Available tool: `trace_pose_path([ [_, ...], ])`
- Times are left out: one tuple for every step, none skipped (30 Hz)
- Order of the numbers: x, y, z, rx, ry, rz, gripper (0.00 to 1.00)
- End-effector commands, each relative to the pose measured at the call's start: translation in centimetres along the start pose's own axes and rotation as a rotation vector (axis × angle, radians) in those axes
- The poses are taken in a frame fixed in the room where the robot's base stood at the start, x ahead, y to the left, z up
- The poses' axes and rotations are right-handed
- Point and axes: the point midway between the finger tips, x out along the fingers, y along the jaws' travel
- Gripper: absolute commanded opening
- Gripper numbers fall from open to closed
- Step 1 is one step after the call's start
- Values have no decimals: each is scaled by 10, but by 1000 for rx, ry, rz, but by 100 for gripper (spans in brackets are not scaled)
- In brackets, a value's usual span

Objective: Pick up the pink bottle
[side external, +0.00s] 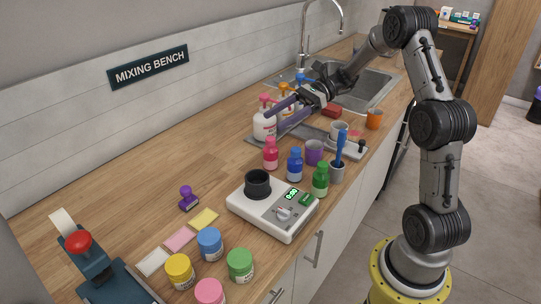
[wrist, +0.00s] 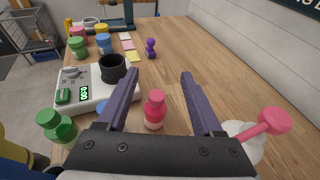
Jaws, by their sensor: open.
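The pink bottle (side external: 270,154) is small, with a pink cap, and stands upright on the wooden counter beside the blue bottle (side external: 295,164). In the wrist view the pink bottle (wrist: 154,110) shows between the two purple fingers, nearer the left one in the picture. My gripper (side external: 285,112) is open and empty, above and behind the pink bottle in the side view, near the white pump bottle. It also shows in the wrist view (wrist: 160,88), with its fingers spread wide. I see no contact between the fingers and the pink bottle.
A white pump bottle with a pink top (side external: 264,125) stands close to my gripper. The green bottle (side external: 320,179), purple cup (side external: 314,152) and white scale (side external: 272,209) are close by. The counter left of the scale has free room (side external: 150,160).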

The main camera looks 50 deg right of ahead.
Motion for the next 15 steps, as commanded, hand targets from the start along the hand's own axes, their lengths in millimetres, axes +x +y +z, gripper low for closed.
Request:
trace_pose_path([
  [3,0,-7,4,-1,2,68],
  [4,1,-11,5,0,3,68],
  [6,1,-16,5,0,3,68],
  [7,1,-19,3,0,3,68],
  [7,1,-21,2,0,3,68],
  [8,1,-24,2,0,3,68],
  [9,1,-26,2,0,3,68],
  [10,1,-29,2,0,3,68],
  [12,1,-33,2,0,4,68],
  [13,1,-37,3,1,4,68],
  [14,1,-42,4,0,4,68],
  [16,1,-49,4,0,4,68],
  [18,1,-54,5,-1,5,68],
  [19,1,-58,4,0,5,68],
  [26,1,-58,-1,1,6,68],
])
